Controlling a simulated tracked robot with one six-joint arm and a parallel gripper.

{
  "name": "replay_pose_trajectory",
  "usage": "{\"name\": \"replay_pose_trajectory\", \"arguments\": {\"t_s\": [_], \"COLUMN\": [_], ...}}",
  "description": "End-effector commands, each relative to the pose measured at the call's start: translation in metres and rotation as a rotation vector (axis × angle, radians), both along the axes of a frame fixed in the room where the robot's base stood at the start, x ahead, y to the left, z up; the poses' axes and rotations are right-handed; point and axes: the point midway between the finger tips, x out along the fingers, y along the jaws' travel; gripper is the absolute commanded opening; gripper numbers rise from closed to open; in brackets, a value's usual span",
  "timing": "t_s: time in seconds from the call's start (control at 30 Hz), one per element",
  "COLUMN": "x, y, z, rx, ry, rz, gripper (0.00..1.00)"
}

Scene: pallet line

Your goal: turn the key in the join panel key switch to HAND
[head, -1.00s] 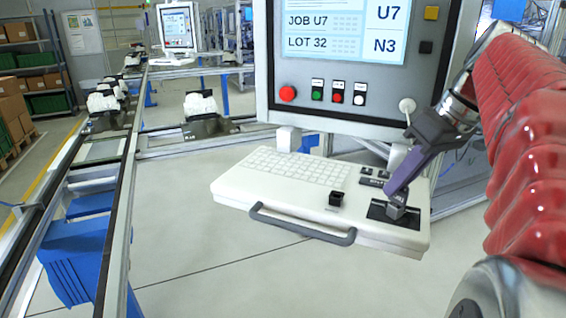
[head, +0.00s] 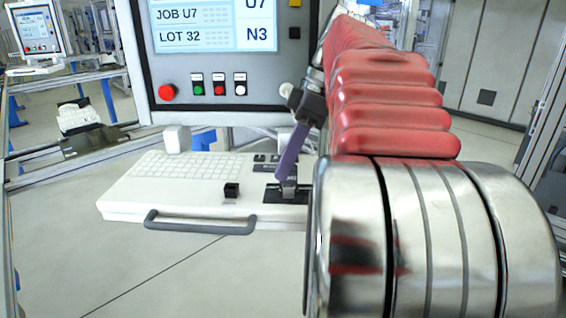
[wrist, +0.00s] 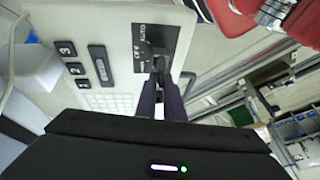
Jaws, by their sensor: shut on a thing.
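The join panel key switch is a black plate (head: 270,195) at the right end of the white keyboard shelf in the head view. In the wrist view the plate (wrist: 146,38) carries white position lettering; AUTO and OFF can be made out, and HAND is not readable. My gripper (head: 289,186) reaches down onto the switch with its purple fingers tilted. In the wrist view my gripper (wrist: 160,78) is shut on the key at the plate. The key is mostly hidden between the fingertips, so its exact pointing direction cannot be told.
The white keyboard shelf (head: 125,196) has a front handle (head: 200,228) and a small black knob (head: 231,190) left of the switch. The panel screen (head: 215,25) and push buttons (head: 219,84) stand behind.

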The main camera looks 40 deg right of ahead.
Motion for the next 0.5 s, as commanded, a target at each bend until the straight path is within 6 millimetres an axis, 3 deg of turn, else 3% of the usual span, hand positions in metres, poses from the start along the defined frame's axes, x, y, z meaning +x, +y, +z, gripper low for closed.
{"name": "replay_pose_trajectory", "arguments": {"t_s": [0.5], "x": [-0.0015], "y": [0.0036], "z": [-0.0013], "rx": [0.007], "ry": [0.007], "rz": [0.42], "gripper": [0.0]}}
